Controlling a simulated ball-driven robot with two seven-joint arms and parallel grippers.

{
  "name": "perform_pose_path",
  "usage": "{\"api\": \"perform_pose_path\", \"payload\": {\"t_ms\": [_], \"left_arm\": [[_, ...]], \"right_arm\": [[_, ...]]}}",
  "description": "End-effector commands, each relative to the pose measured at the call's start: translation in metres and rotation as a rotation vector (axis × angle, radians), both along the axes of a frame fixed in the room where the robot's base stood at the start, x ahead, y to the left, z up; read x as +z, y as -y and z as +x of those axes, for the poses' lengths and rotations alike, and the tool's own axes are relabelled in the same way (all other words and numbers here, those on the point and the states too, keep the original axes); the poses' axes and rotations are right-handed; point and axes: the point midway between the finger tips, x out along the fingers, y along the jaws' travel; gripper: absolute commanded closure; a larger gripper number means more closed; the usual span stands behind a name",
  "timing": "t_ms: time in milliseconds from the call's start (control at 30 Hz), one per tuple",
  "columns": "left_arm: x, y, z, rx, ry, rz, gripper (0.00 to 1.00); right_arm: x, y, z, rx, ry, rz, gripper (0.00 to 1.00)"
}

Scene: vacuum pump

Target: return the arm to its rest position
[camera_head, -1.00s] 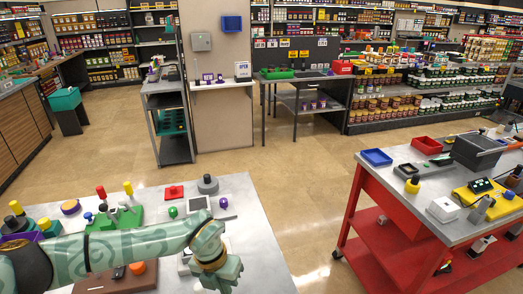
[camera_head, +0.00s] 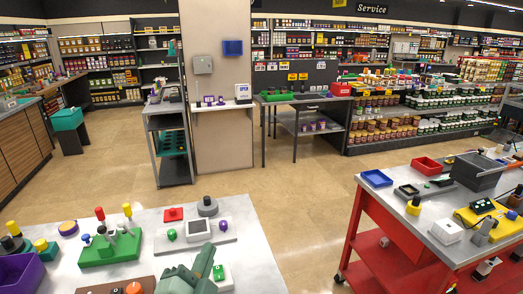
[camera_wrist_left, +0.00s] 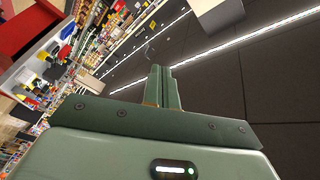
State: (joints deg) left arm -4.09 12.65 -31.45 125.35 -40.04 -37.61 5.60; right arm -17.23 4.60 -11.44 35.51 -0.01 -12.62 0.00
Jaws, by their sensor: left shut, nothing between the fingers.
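My left gripper (camera_head: 194,273) shows at the bottom of the head view, over the near edge of the metal-topped table (camera_head: 255,262). In the left wrist view its two green fingers (camera_wrist_left: 158,84) are together with nothing between them. Most of the left arm is outside the head view. My right gripper is not in view.
A red cart (camera_head: 385,258) stands right, with open floor (camera_head: 300,215) between.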

Motion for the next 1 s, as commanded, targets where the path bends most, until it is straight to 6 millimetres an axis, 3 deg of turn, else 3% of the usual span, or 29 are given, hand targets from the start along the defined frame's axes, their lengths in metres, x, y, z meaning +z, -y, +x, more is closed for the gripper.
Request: {"api": "perform_pose_path", "payload": {"t_ms": [33,100,200,400,533,867,1000], "left_arm": [[-0.025,-0.034,-0.010,0.112,-0.124,-0.025,1.00],[-0.055,-0.073,-0.028,0.241,-0.284,-0.038,1.00],[-0.091,-0.114,-0.059,0.371,-0.476,-0.035,1.00],[-0.137,-0.168,-0.128,0.529,-0.787,-0.001,1.00],[-0.155,-0.192,-0.174,0.596,-0.963,0.035,1.00],[-0.313,-0.165,-0.171,0.508,-1.124,-0.036,1.00],[-0.405,-0.152,-0.190,0.474,-1.221,-0.097,1.00]], "right_arm": [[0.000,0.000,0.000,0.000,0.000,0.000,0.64],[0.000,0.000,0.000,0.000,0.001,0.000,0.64],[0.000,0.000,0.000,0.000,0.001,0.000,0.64],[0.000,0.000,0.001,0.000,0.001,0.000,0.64],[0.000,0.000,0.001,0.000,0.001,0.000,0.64],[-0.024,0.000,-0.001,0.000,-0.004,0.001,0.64],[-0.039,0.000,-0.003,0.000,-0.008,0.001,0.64]]}}
